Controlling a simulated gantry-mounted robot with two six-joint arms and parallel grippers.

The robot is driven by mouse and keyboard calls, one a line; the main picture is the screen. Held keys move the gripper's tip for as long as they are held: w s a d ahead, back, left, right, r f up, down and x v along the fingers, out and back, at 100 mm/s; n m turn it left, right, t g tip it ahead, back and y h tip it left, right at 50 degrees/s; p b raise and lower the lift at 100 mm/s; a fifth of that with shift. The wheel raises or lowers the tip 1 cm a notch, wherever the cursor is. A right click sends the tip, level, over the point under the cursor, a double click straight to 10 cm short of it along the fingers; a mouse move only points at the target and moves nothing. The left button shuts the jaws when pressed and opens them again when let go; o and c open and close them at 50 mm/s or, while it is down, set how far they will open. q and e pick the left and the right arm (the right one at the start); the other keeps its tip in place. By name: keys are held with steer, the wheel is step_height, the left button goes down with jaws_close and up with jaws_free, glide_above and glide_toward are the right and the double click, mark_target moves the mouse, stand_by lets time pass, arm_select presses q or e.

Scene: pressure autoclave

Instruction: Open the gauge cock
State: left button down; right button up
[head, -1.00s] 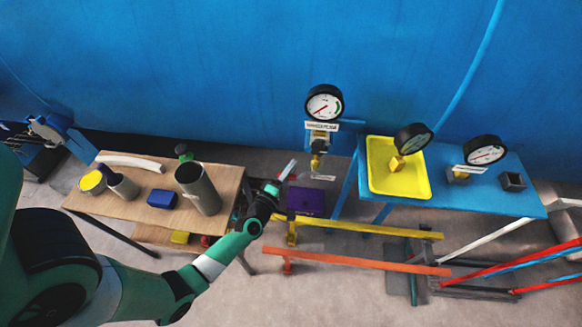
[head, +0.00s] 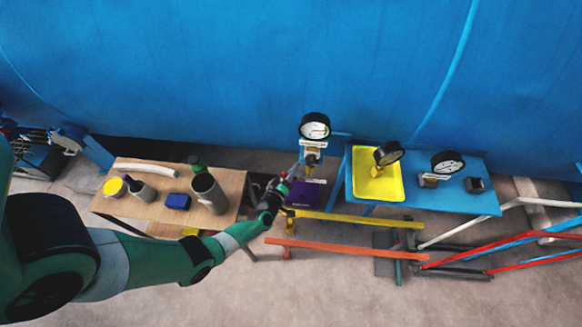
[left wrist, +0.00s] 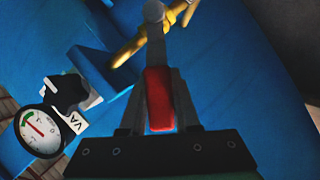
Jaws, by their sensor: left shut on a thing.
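My left gripper (head: 282,180) is at the lever, just left of and below the valve. In the left wrist view its fingers (left wrist: 159,95) are shut on the red sleeve from both sides. The lever's exact angle is hard to tell. My right gripper is not in view.
A blue table (head: 452,200) at right holds a yellow tray (head: 362,190) and loose gauges (head: 447,162). Yellow and orange bars (head: 350,218) lie low in front.

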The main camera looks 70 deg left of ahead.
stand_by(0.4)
arm_select(q)
steer(key=c, duration=0.6)
jaws_free()
steer(key=shift+c, duration=0.2)
steer(key=shift+d+r, duration=0.1)
steer(key=p+v, duration=0.5)
steer(key=v, duration=0.6)
steer(key=shift+s+d, duration=0.2)
steer(key=shift+c, duration=0.2)
